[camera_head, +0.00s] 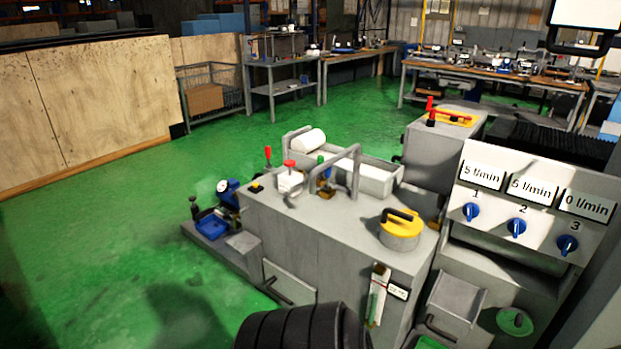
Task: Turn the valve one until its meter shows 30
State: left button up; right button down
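A grey panel at the right carries three blue knob valves numbered 1 to 3, each below a white meter. Valve one (471,211) is the leftmost, and its meter (483,174) reads 5 l/min. Valve two (516,227) has a meter (533,188) that seems to read 5 l/min; the digit is small. Valve three (567,244) has a meter (587,206) reading 0 l/min. Neither of my grippers shows in the head view, and nothing touches the valves.
A grey tank unit (330,235) with a yellow round lid (400,232) stands left of the panel. A black ribbed part (300,328) is at the bottom edge. A screen (587,14) hangs top right. The green floor (110,250) at left is clear.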

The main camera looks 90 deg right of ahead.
aim_at(471, 211)
jog(key=z, duration=3.8)
